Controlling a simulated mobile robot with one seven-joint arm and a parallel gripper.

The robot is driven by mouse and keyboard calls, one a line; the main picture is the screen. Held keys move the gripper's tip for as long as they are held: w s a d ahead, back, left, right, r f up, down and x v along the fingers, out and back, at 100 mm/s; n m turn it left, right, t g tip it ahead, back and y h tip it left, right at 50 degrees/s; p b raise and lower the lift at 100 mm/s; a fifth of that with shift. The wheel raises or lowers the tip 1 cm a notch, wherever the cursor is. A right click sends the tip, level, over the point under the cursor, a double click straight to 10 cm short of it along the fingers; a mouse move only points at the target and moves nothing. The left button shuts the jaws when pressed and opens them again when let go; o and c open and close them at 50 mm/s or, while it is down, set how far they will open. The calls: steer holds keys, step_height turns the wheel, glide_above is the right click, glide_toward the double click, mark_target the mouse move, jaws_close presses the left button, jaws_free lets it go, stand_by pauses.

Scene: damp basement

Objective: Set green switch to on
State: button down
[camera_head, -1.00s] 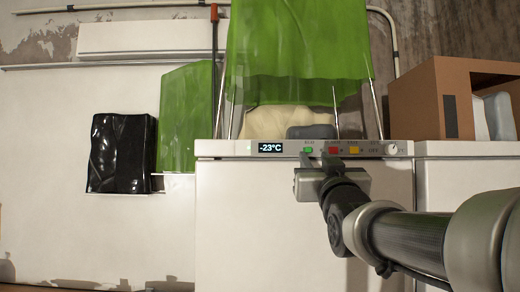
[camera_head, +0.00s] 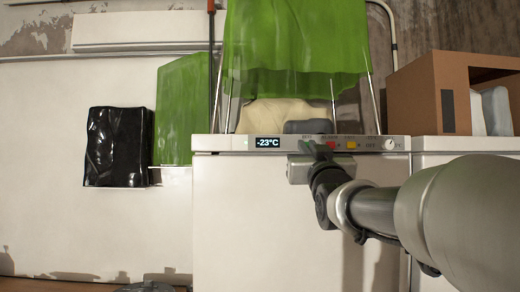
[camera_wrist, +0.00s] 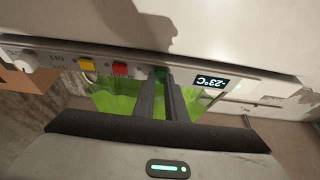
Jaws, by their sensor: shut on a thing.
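The green switch (camera_wrist: 161,73) sits on the freezer's control strip, between the temperature display (camera_head: 268,143) and the red switch (camera_head: 332,146). My gripper (camera_head: 317,147) is at the strip in the head view and largely covers the green switch there. In the wrist view my gripper (camera_wrist: 160,76) has its two fingers close together at the strip, shut on the green switch, with a bit of green showing between the tips. The switch's on or off position cannot be made out. The display reads -23°C.
A yellow switch (camera_head: 351,144) and a white knob (camera_head: 389,144) are further right on the strip. Green sheeting (camera_head: 293,40) hangs above the freezer (camera_head: 245,225). A cardboard box (camera_head: 415,95) stands at right, a black bag (camera_head: 116,147) at left.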

steer(key=shift+d+f+b, duration=0.1)
steer(key=shift+b, duration=0.2)
steer(key=shift+d+b, duration=0.65)
steer(key=shift+d, duration=0.25)
steer(key=c, duration=1.8)
jaws_free()
steer(key=shift+o, duration=0.2)
